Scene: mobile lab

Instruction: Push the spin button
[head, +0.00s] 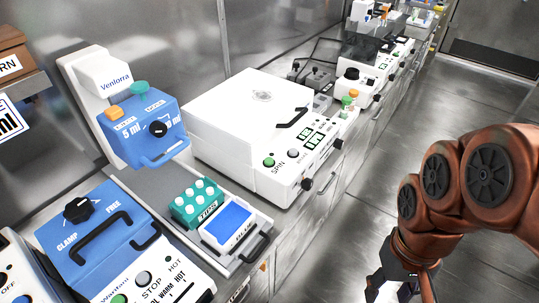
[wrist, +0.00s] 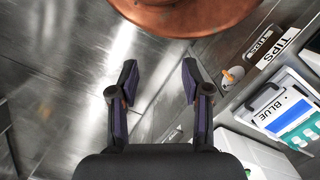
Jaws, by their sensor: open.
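The spin button is a green button (head: 268,162) above the word SPIN on the front panel of a white centrifuge (head: 235,125) in the head view. The centrifuge lid is down, with a black handle on it. A grey button (head: 293,153) and small green displays sit beside the spin button. My gripper (head: 395,290) is at the bottom right of the head view, over the floor and apart from the centrifuge. In the wrist view my gripper (wrist: 158,75) has its two fingers spread with nothing between them.
A blue and white Venlorra device (head: 145,125) stands left of the centrifuge. A teal tips rack (head: 196,203) and a blue-topped box (head: 228,222) sit in front of it. A blue clamp machine (head: 95,240) is nearest. The floor (head: 370,180) right of the bench is clear.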

